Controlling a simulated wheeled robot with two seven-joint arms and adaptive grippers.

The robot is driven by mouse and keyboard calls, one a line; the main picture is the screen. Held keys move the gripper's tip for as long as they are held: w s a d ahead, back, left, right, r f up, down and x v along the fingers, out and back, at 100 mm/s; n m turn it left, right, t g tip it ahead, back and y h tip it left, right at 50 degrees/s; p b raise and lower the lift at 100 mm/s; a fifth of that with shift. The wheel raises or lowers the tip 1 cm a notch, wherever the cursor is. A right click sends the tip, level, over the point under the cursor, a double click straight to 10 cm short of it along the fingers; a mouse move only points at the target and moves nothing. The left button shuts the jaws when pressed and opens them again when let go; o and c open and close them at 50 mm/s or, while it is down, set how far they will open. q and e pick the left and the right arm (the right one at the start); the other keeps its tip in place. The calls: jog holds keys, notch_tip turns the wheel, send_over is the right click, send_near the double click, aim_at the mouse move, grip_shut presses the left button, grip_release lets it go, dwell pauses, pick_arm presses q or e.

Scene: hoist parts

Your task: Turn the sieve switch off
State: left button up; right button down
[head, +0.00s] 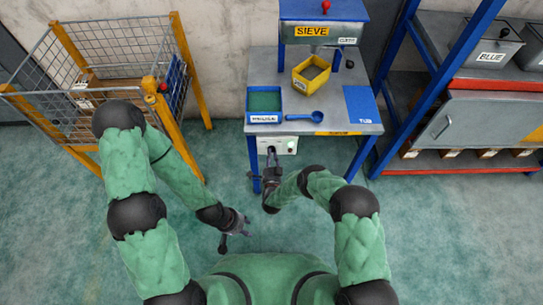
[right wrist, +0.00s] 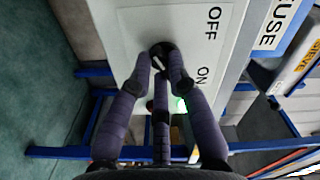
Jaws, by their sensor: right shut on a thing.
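The sieve switch is a dark round knob (right wrist: 160,48) on a pale control box (right wrist: 135,45), which hangs under the table front in the head view (head: 290,146). OFF and ON labels stand beside the knob, and a green lamp (right wrist: 181,105) glows near ON. My right gripper (right wrist: 163,64) is shut on the knob, its fingers on either side; it also shows at the box in the head view (head: 271,158). The fingers partly hide the knob, so I cannot tell its exact setting. My left gripper (head: 236,239) is open and empty above the floor.
The table (head: 330,122) carries the sieve machine (head: 322,12), a yellow bin (head: 311,75), a blue tray (head: 265,101) and a blue scoop (head: 305,116). A wire cage (head: 185,60) stands left, and a blue-framed shelf (head: 440,35) right. The floor in front is clear.

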jog(key=shift+a+r+m+b, duration=0.1)
jog(key=shift+m+b, duration=1.6)
jog(key=shift+m, duration=2.2)
jog(key=shift+a+m+b, duration=0.1)
jog(key=shift+m+b, duration=1.55)
jog(key=shift+m, duration=2.25)
jog(key=c, duration=1.2)
grip_release()
